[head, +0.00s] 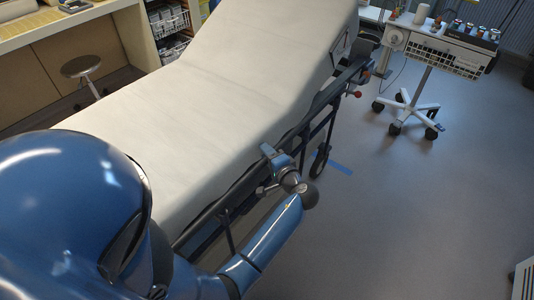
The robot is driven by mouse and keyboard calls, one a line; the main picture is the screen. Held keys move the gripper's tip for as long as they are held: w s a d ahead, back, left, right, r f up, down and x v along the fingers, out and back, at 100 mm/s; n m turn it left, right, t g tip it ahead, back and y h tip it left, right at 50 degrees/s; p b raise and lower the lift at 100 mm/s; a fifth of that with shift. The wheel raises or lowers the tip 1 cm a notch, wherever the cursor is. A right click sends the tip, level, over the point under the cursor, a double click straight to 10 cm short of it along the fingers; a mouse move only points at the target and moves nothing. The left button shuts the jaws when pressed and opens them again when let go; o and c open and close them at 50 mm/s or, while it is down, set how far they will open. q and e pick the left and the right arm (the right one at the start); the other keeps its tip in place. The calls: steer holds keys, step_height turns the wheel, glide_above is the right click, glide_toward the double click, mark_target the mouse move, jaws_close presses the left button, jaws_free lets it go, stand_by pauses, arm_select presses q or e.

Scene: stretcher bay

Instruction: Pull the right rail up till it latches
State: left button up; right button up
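The stretcher (190,95) has a pale mattress with its back section raised toward the far end. The right rail (322,104) is a dark bar with slanting posts along the mattress's right side. It sits low, around the mattress edge, and its near part is partly hidden by my arm.
A red knob (357,94) sticks out at the far end of the stretcher's side. A wheeled cart (440,47) stands at the back right. A round stool (81,66) and a counter (55,25) are at the left. The floor right of the stretcher is clear.

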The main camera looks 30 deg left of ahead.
arm_select(q)
steer(key=shift+a, duration=0.1)
jaws_close()
stand_by(0.3)
step_height(320, 180, up, 30)
steer(key=p, duration=2.2)
steer(key=shift+w, duration=0.1)
jaws_free()
